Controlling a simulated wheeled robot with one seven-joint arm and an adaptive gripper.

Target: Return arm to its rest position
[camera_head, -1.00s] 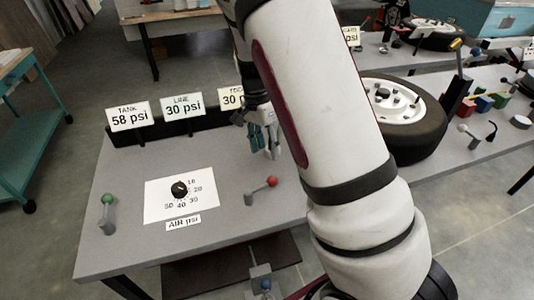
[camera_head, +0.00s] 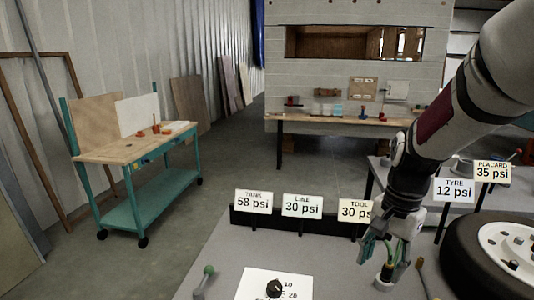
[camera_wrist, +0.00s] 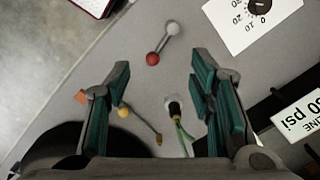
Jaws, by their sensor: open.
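My gripper (camera_head: 385,256) hangs at the lower right of the head view, fingers pointing down above the grey bench (camera_head: 225,245). In the wrist view its two teal-padded fingers (camera_wrist: 160,105) stand wide apart with nothing between the pads. Below them are a dark fitting with a green line (camera_wrist: 175,108) and a lever with a red ball (camera_wrist: 153,58), both apart from the fingers as far as I can tell. My arm comes in from the upper right of the head view.
Signs reading 58 psi (camera_head: 254,201) and 30 psi (camera_head: 302,205) line the bench's back edge. A dial (camera_head: 274,288) sits on a white card in front. A tyre (camera_head: 490,250) stands close on the right. A teal cart (camera_head: 135,160) is at left; open floor lies between.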

